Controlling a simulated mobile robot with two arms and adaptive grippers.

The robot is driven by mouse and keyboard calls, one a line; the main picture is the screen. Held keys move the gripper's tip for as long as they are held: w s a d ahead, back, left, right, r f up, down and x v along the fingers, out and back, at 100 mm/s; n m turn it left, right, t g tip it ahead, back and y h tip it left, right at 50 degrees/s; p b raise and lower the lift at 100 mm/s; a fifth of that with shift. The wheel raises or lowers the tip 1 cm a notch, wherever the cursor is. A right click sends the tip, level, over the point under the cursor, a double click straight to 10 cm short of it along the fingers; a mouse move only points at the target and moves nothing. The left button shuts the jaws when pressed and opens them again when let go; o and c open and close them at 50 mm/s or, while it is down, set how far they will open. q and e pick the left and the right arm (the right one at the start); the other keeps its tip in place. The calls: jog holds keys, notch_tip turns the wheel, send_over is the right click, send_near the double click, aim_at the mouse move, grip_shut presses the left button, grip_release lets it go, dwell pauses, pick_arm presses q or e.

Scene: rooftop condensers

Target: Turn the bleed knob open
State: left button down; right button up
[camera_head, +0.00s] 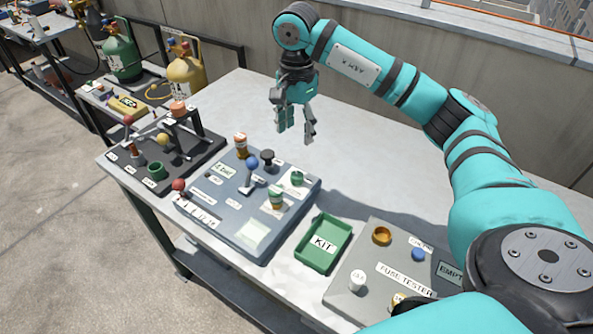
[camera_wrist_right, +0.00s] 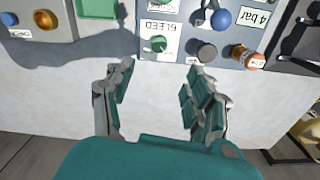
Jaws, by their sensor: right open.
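The bleed knob (camera_head: 297,178) is a small green knob on a white label at the right back corner of the blue-grey panel (camera_head: 222,222). In the right wrist view the green knob (camera_wrist_right: 159,44) sits beside the printed word BLEED. My right gripper (camera_head: 295,135) is open and empty, fingers down, above the bench behind the panel. In the right wrist view my right gripper (camera_wrist_right: 158,80) has its fingers spread, with the knob ahead of the gap and apart from them. My left gripper is not in view.
A black knob (camera_head: 267,158), a blue-topped lever (camera_head: 252,163) and an orange-capped canister (camera_head: 240,146) stand near the bleed knob. A green KIT tray (camera_head: 309,265) and a fuse tester (camera_head: 349,290) lie to the right. The bench's back (camera_head: 240,100) is clear.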

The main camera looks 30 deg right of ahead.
aim_at(297, 174)
notch_tip(297, 174, down, 13)
jog(key=shift+s+a+r+p, duration=0.1)
jog(key=shift+s+p, duration=0.05)
jog(key=shift+p, duration=0.95)
jog(key=shift+f, duration=0.6)
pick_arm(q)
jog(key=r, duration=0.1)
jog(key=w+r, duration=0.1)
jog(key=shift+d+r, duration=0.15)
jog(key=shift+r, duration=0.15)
pick_arm(e)
grip_shut()
